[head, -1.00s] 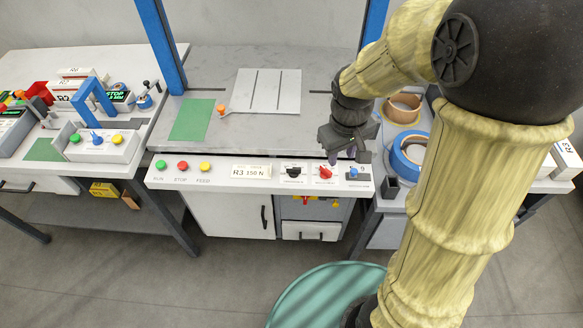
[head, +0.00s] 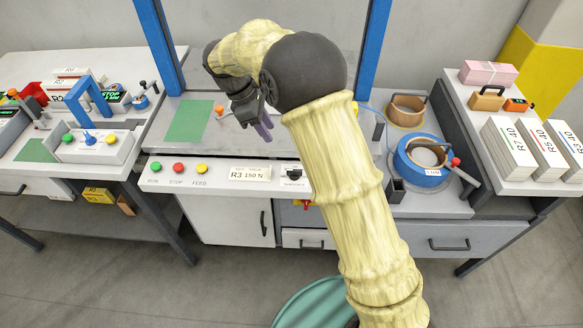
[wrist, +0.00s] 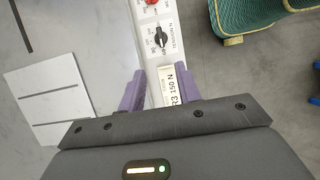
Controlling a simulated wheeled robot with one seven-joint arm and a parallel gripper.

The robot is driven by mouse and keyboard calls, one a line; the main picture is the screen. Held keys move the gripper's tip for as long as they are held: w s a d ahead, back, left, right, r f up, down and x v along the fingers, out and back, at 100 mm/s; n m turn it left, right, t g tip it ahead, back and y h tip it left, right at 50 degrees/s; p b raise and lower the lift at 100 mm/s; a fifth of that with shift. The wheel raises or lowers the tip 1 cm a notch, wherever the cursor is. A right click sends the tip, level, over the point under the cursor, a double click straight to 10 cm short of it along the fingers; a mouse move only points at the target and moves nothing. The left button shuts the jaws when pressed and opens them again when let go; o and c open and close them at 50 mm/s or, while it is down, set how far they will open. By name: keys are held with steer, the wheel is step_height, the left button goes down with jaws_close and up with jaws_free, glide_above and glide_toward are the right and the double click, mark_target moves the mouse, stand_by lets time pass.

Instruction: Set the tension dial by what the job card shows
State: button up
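The job card (head: 249,174) is a white plate reading R3 150 N on the front panel; it also shows in the wrist view (wrist: 167,88). The tension dial (head: 291,172) is a black knob just right of the card, partly beside my arm; in the wrist view it is the black dial (wrist: 160,38) with its scale around it. I cannot read its setting surely. My gripper (head: 264,130) is over the bench behind the panel. In the wrist view its purple fingers (wrist: 152,71) are apart and empty, with the card below, and touch neither card nor dial.
Green, red (head: 178,167) and yellow buttons line the panel's left. A red knob (wrist: 150,3) lies past the dial in the wrist view; my arm hides it in the head view. Blue posts flank the bench.

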glide_toward(294, 170)
steer(key=x, duration=0.8)
steer(key=shift+f, duration=0.15)
steer(key=shift+d+f, duration=0.2)
steer(key=shift+d, duration=0.15)
steer(key=shift+a, duration=0.1)
jaws_close()
